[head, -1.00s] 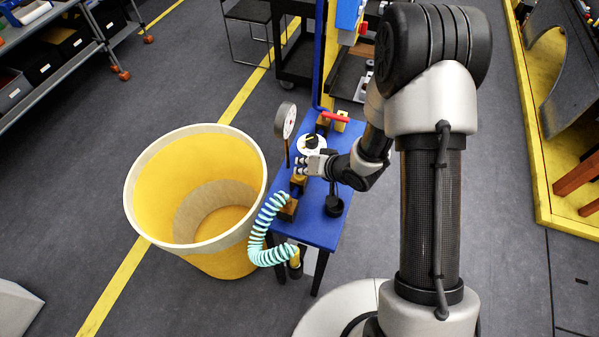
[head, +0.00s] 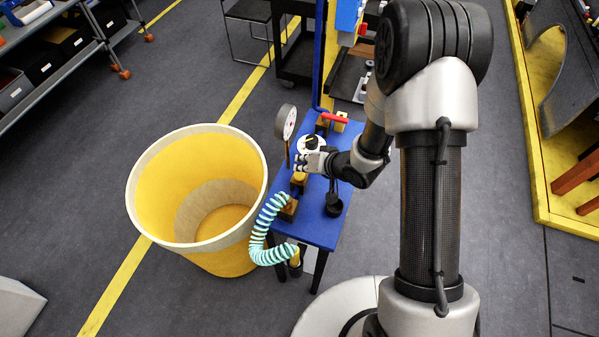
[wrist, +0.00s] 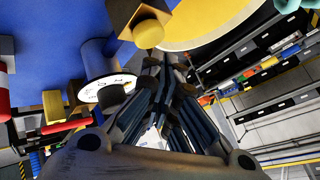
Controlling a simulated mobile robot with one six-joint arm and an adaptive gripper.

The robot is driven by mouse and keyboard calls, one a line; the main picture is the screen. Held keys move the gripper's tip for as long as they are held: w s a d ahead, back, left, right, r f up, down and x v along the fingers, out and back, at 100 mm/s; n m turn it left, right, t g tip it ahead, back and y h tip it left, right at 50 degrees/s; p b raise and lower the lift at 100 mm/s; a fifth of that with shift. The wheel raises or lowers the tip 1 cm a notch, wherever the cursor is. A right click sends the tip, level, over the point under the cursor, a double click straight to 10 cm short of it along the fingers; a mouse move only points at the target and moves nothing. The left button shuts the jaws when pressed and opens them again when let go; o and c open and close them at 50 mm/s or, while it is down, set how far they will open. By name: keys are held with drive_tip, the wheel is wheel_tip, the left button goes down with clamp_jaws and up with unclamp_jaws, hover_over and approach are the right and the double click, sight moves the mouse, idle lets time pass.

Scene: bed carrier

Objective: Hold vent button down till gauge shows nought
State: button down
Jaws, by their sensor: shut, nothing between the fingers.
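The gauge (head: 286,121), a round white dial in a grey case, stands on a thin brown post at the blue table's left edge. Its reading is too small to tell. My gripper (head: 300,163) is shut and empty above the table, just below the white round dial with a black knob (head: 312,143). In the wrist view, my shut fingers (wrist: 165,75) point past this black knob (wrist: 112,98). A yellow round button (wrist: 148,33) on a wooden block lies beyond the fingertips, apart from them; I cannot tell whether it is the vent button.
The blue table (head: 318,230) also carries a red-handled valve (head: 335,118) and a black cup-like part (head: 334,204). A teal ribbed hose (head: 262,230) hangs off its near left side. A large yellow bin (head: 240,262) stands left of the table. Floor beyond the bin is open.

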drive_tip(key=shift+r+p, duration=2.4)
drive_tip(key=shift+r, duration=0.2)
drive_tip(key=shift+f, duration=0.1)
drive_tip(key=shift+w+d, duration=0.15)
drive_tip(key=s+d+r+t+h+b, duration=0.1)
drive_tip(key=s+d+r+h+b, duration=0.3)
drive_tip(key=d+r+h+b, duration=0.65)
drive_tip(key=s+d+r+g+y+b, duration=0.1)
drive_tip(key=s+r+y+b, duration=0.1)
drive_tip(key=s, duration=0.9)
drive_tip(key=s+d+r+g+y+b, duration=0.1)
drive_tip(key=s+r+y+b, duration=0.1)
drive_tip(key=s, duration=0.9)
drive_tip(key=shift+s+d+r+g, duration=0.25)
drive_tip(key=shift+s+d+g, duration=0.1)
drive_tip(key=shift+d+g, duration=0.05)
